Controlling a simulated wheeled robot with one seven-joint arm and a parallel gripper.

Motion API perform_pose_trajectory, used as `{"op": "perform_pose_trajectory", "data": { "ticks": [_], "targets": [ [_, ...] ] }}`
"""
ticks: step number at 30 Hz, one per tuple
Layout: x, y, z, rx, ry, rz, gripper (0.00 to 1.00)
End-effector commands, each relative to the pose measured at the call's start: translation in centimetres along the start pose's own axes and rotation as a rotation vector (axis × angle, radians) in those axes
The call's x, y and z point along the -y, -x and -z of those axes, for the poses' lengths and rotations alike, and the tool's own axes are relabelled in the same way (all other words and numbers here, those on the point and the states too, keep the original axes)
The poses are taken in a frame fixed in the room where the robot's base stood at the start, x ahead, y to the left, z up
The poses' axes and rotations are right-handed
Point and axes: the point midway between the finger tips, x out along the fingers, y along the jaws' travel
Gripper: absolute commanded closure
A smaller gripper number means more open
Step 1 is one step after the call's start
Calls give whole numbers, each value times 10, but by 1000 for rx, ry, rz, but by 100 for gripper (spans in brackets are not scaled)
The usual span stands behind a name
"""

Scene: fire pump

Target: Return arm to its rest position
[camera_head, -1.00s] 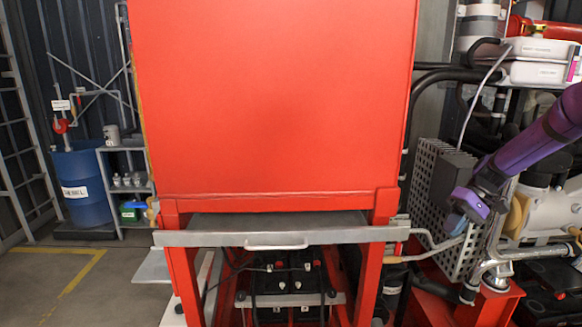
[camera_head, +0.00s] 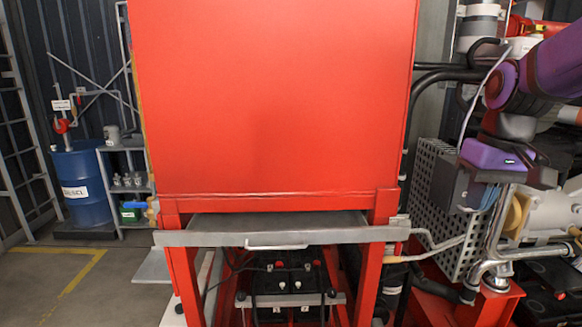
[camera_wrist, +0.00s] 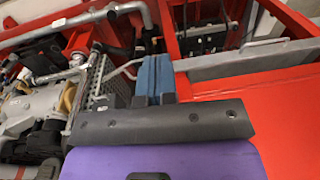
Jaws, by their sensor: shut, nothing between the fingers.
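My arm, purple and dark, is at the right of the head view in front of the engine side. My gripper (camera_head: 483,197) hangs below its purple wrist housing, beside the perforated grey guard. In the wrist view my gripper (camera_wrist: 153,66) shows two blue fingers close together, with nothing held between them. Both fingers point away from the purple housing, towards the guard and the red frame beyond. Part of the arm is cut off by the right edge of the head view.
A large red cabinet (camera_head: 275,100) fills the middle, above a grey tray with a handle (camera_head: 276,247). Batteries (camera_head: 287,285) sit below. The perforated guard (camera_head: 430,205), pipes and engine crowd the right. A blue barrel (camera_head: 82,190) and shelf stand left; floor there is clear.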

Motion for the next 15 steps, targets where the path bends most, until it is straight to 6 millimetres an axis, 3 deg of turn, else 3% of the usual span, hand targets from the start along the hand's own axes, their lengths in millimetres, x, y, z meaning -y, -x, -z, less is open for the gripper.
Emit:
{"op": "perform_pose_trajectory", "data": {
  "ticks": [6, 15],
  "targets": [
    [14, 20, -50, -135, -10, -62, 100],
    [21, 29, -112, -314, -26, -90, 100]
  ]
}}
